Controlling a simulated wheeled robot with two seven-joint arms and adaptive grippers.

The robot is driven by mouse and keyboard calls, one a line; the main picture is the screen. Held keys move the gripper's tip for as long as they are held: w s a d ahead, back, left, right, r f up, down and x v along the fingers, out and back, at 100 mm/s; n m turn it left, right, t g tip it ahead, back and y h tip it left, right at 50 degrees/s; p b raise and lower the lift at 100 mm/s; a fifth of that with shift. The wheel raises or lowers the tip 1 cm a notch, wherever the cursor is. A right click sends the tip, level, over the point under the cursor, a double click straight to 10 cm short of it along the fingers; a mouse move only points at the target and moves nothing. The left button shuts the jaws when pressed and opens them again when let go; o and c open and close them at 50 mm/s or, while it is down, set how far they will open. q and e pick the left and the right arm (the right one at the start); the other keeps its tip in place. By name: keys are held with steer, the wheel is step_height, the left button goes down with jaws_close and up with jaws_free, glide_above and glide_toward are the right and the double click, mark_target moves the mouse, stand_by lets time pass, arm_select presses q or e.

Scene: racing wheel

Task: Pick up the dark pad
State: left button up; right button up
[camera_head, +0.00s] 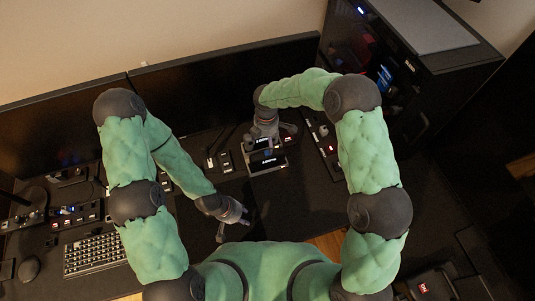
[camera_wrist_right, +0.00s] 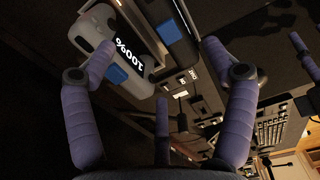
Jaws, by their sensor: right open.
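In the right wrist view a dark device (camera_wrist_right: 166,20) with a blue square on it, which may be the dark pad, is at the top between my right fingers. A light grey device (camera_wrist_right: 88,45) with a "100%" display and a blue square lies beside it, partly behind the left finger. My right gripper (camera_wrist_right: 160,58) is open over the two devices with nothing held. In the head view the right gripper (camera_head: 264,130) is above small dark devices (camera_head: 267,160) by the monitor. My left gripper (camera_head: 234,222) has its fingers spread, empty, low over the desk.
A keyboard (camera_head: 95,254) and a mouse (camera_head: 28,269) are at left on the dark desk. Two monitors (camera_head: 230,85) stand at the back. A black computer case (camera_head: 425,75) is at the back right. A box row (camera_head: 326,146) lies right of the devices.

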mark_target(267, 151)
step_height(267, 151, down, 4)
steer(key=shift+f, duration=0.15)
steer(key=f, duration=0.5)
steer(key=shift+s+b, duration=0.2)
steer(key=shift+b, duration=0.15)
steer(key=c, duration=1.5)
steer(key=shift+o, duration=0.2)
steer(key=shift+r, duration=0.1)
